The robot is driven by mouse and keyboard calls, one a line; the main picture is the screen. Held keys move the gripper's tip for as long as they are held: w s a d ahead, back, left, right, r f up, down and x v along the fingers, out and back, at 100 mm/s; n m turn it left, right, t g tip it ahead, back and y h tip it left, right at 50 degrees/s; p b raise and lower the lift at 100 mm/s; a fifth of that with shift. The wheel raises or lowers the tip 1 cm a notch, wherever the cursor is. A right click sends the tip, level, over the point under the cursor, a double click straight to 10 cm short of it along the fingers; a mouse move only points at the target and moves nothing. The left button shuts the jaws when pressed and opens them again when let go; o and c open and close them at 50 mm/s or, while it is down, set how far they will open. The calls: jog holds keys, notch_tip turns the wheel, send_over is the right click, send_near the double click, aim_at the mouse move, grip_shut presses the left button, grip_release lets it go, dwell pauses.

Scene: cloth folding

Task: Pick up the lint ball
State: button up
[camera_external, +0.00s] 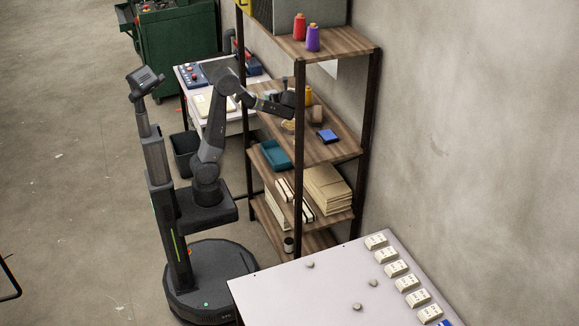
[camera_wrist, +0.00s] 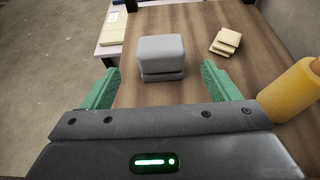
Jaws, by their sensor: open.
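Nothing in view is clearly a lint ball. Three small grey lumps lie on the pale table at the lower right of the external view: one near the far edge (camera_external: 310,265), one to its right (camera_external: 373,283) and one nearer (camera_external: 357,306). I cannot tell whether any is lint. My gripper (camera_wrist: 160,70) is over the wooden shelf (camera_wrist: 190,25), away from that table. Its green fingers are open, with a grey rounded block (camera_wrist: 162,53) showing between them. I cannot tell whether they touch it. In the external view my gripper (camera_external: 290,103) is partly hidden by the rack post.
A yellow spool (camera_wrist: 292,90) stands close to my gripper's right side. Beige pads (camera_wrist: 226,41) lie farther back on the shelf. A blue item (camera_external: 327,136) and rack posts (camera_external: 299,130) are nearby. White labelled blocks (camera_external: 397,268) line the pale table (camera_external: 270,290).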

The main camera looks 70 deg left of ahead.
jog(key=c, duration=0.6)
